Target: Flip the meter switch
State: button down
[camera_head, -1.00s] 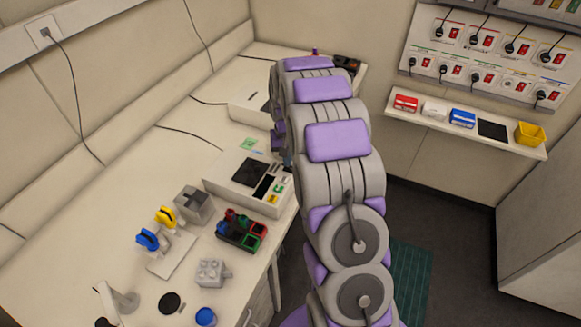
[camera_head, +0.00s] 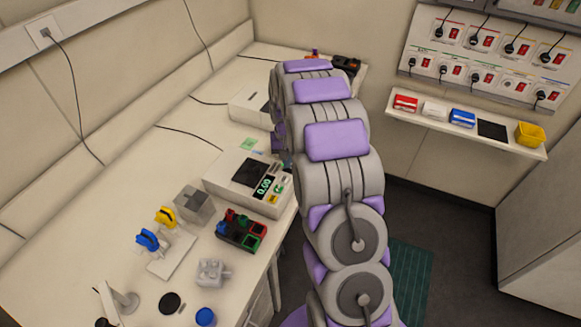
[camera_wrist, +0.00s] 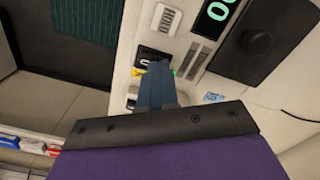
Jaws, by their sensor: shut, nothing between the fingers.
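The meter (camera_head: 228,189) is a white box on the bench with a dark square plate on top. Its display (camera_head: 264,187) is lit and reads 0.00 in green; the green digits also show in the wrist view (camera_wrist: 217,10). Small switches sit beside the display. In the wrist view, a black switch (camera_wrist: 150,54) is right by my fingertips, and I cannot tell whether they touch it. My gripper (camera_wrist: 157,72) is shut with nothing in it, pointing at the meter's control panel. In the head view my arm hides most of the gripper.
A grey cube (camera_head: 194,205), a red, green and blue block (camera_head: 241,232) and blue and yellow clips (camera_head: 148,239) stand nearer on the bench. Another white device (camera_head: 250,101) stands farther back. A wall shelf (camera_head: 466,127) holds small boxes below a panel of sockets.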

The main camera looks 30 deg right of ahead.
jog(key=shift+r+p, duration=1.2)
jog(key=shift+r, duration=2.2)
